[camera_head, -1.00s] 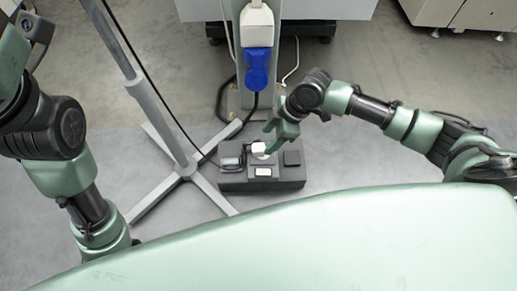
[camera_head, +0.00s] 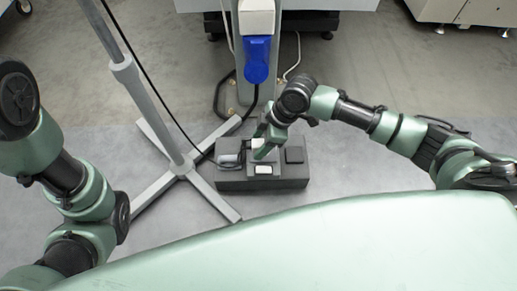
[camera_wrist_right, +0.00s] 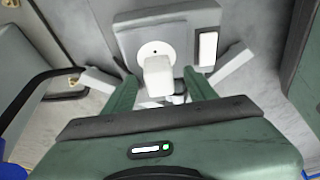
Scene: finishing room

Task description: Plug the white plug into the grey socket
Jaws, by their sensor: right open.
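The white plug (camera_wrist_right: 157,76) stands between the two green fingers of my right gripper (camera_wrist_right: 160,92) in the right wrist view. The fingers are apart, with gaps beside the plug. Behind it lies the grey socket plate (camera_wrist_right: 130,42) with a round white face, partly covered by the plug. I cannot tell whether the plug is seated in that face. In the head view, my right gripper (camera_head: 262,143) is over the dark block on the floor, with the plug (camera_head: 256,143) partly hidden by a finger. My left arm is at the left; its gripper is out of view.
The dark block (camera_head: 235,184) carries a white rocker (camera_head: 263,170), a black square pad (camera_head: 294,156) and a grey box (camera_head: 229,159) with a cable. A stand with crossed legs (camera_head: 160,186) is to its left. A post with a blue connector (camera_head: 257,60) rises behind.

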